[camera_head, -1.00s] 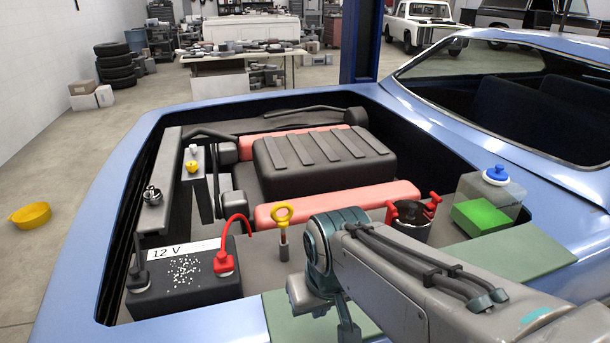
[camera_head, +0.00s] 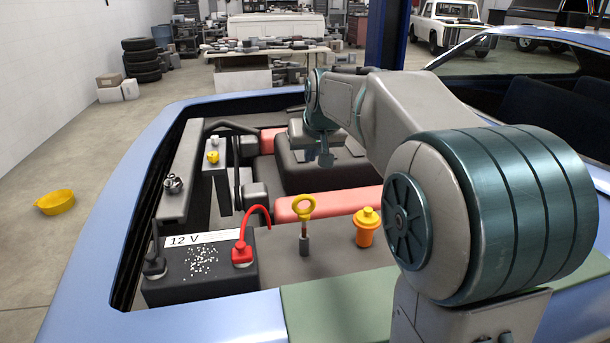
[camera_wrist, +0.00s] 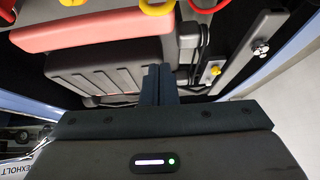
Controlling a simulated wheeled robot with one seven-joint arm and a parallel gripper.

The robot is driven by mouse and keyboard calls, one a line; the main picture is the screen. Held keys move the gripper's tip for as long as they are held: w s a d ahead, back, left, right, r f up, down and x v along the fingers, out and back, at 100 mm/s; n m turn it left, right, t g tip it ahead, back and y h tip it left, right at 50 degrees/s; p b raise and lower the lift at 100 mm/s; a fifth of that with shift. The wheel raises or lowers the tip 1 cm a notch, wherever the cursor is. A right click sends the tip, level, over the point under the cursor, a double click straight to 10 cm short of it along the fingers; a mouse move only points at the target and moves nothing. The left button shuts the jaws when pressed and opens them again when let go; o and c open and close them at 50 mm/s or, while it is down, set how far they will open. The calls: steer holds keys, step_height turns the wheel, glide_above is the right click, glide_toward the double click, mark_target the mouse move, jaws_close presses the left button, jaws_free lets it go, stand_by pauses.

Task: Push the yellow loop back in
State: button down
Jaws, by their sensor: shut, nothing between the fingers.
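The yellow loop (camera_head: 304,206) is the ring handle of a dipstick, standing upright in the engine bay. A short length of thin stem shows between the loop and the grey tube (camera_head: 304,245) below it. In the wrist view the loop (camera_wrist: 157,8) is cut off by the top edge. My gripper (camera_head: 326,156) is shut and empty. It hangs over the dark ribbed engine cover, beyond the loop in the head view and not touching it. In the wrist view the closed fingers (camera_wrist: 158,85) point toward the engine cover (camera_wrist: 105,72).
A black 12 V battery (camera_head: 200,275) with a red cable (camera_head: 243,252) stands left of the dipstick. An orange-yellow capped filler (camera_head: 367,228) stands to its right. A yellow-capped grey box (camera_head: 214,170) is farther back. My arm hides the bay's right side.

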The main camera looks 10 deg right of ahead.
glide_above(305, 213)
steer(key=f, duration=0.8)
steer(key=shift+w+f+p, duration=0.15)
steer(key=shift+w+p, duration=0.1)
steer(key=shift+p, duration=0.1)
steer(key=shift+s+f, duration=0.25)
steer(key=shift+f, duration=0.6)
steer(key=shift+s+f, duration=0.2)
steer(key=shift+f, duration=0.65)
steer(key=shift+f, duration=0.1)
step_height(305, 213, down, 7)
steer(key=b, duration=0.6)
steer(key=shift+f, duration=0.15)
steer(key=shift+s+f, duration=0.1)
steer(key=shift+s, duration=0.05)
steer(key=shift+f, duration=0.1)
